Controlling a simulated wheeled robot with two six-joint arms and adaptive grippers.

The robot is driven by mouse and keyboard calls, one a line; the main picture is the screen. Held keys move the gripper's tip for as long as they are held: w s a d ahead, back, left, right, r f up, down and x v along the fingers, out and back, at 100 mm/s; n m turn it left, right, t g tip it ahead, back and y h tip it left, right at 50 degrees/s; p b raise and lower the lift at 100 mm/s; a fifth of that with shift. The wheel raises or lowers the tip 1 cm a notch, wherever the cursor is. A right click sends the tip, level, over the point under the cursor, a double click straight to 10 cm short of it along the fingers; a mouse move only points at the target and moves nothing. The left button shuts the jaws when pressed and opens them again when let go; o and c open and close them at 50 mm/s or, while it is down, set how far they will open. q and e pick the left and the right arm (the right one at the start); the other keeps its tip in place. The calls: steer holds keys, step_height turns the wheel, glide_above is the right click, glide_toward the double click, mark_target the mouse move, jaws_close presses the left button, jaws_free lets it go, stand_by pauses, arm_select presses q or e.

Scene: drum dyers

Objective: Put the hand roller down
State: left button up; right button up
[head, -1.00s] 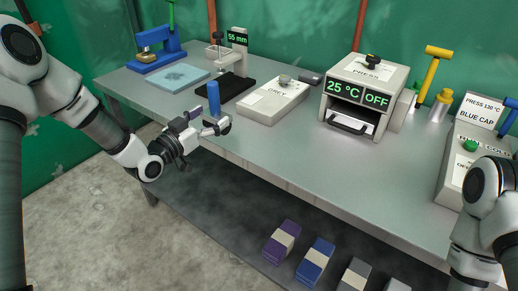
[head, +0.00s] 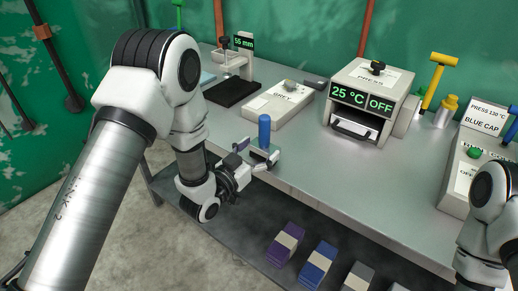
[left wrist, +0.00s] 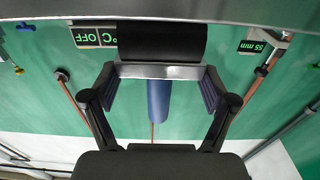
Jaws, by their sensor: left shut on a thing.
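The hand roller shows its upright blue handle (head: 264,131) in the head view, above the front part of the table. My left gripper (head: 257,160) is shut on it, near the table's front edge. In the left wrist view, the blue handle (left wrist: 158,101) lies between the two fingers (left wrist: 160,86), with the metal frame and dark roller (left wrist: 162,40) beyond. The fingers meet the two sides of the frame. I cannot tell whether the roller touches the table. My right arm shows at the lower right, but its gripper is out of view.
A black pad (head: 232,91) and a pale box labelled DREY (head: 281,103) stand behind the roller. A press (head: 370,82) reading 25 °C OFF is at the back. The grey table top (head: 340,172) is bare to the right. Coloured blocks (head: 318,262) lie on the lower shelf.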

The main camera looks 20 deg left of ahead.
arm_select(q)
steer(key=o, duration=1.4)
steer(key=shift+f, duration=0.15)
steer(key=shift+c, duration=0.2)
steer(key=shift+r+p, duration=0.3)
steer(key=shift+r, duration=0.05)
steer(key=b+v, duration=0.2)
steer(key=v, duration=1)
steer(key=s+f+n+g+y, duration=0.15)
steer(key=s+f+g, duration=0.3)
steer(key=f, duration=0.65)
steer(key=s+f+g+y, duration=0.2)
steer(key=s+f+g, duration=0.25)
steer(key=f, duration=0.65)
steer(key=s+a+f+n+g+y, duration=0.2)
steer(key=s+f+g, duration=0.4)
steer(key=s+f, duration=0.2)
steer(key=s, duration=0.2)
steer(key=shift+s+a, duration=0.35)
steer(key=s, duration=0.1)
steer(key=s+f+g, duration=0.1)
steer(key=s, duration=0.1)
steer(key=s+n+g, duration=0.1)
steer(key=shift+s+a+f+y, duration=0.15)
steer(key=shift+s+a+y, duration=0.1)
steer(key=shift+a+y, duration=0.1)
steer(key=c, duration=0.8)
steer(key=shift+o, duration=0.2)
steer(key=shift+w, duration=0.1)
